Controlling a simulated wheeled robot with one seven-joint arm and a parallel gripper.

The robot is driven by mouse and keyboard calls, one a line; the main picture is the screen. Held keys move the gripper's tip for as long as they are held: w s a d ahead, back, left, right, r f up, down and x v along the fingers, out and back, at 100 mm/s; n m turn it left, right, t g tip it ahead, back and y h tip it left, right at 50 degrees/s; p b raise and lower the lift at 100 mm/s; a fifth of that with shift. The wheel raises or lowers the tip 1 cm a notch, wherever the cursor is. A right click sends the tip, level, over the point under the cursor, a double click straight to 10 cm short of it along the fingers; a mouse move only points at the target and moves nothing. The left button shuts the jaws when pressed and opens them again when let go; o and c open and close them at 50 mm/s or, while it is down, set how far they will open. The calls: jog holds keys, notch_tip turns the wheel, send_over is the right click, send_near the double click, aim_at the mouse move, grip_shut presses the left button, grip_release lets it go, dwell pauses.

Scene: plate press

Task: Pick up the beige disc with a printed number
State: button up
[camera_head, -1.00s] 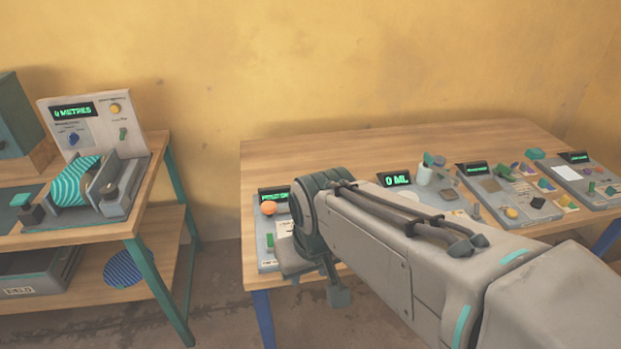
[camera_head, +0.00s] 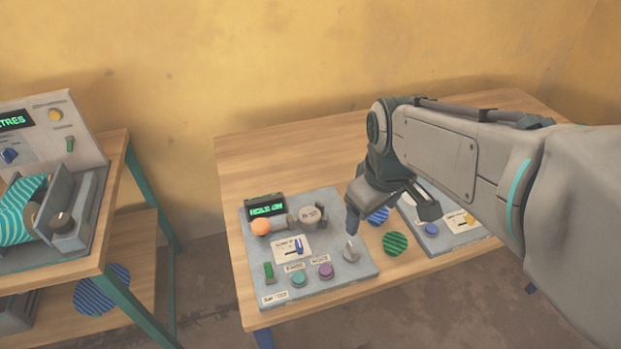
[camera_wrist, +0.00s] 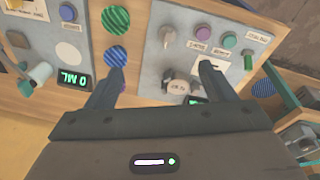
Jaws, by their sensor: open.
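The beige disc with a printed number (camera_head: 311,214) sits at the back of the grey panel (camera_head: 256,240), beside a grey fitting right of the small green-lit screen. Its print is too small to read. In the wrist view the disc (camera_wrist: 179,87) shows between my fingers, nearer the right finger. My gripper (camera_head: 390,213) is open and empty, to the right of the disc and above the panel's right edge. In the wrist view my gripper (camera_wrist: 162,70) has its two fingers spread wide apart.
The panel carries an orange knob (camera_head: 261,228), a grey knob (camera_head: 351,250), and teal and purple buttons. A green striped disc (camera_head: 395,243) and a blue striped disc (camera_head: 378,215) lie right of it. The wooden table (camera_head: 250,160) is bare behind the panel.

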jog(key=w+a+n+g, duration=0.1)
jog(key=w+a+n, duration=0.4)
jog(key=w+n, duration=0.35)
jog(key=n+g, duration=0.1)
jog(key=n, duration=0.8)
send_near(310, 215)
notch_tip(310, 215, down, 9)
jog(key=shift+w+r+p, duration=0.1)
jog(key=shift+w+p, duration=0.1)
jog(key=shift+p, duration=0.45)
jog(key=c, duration=1.2)
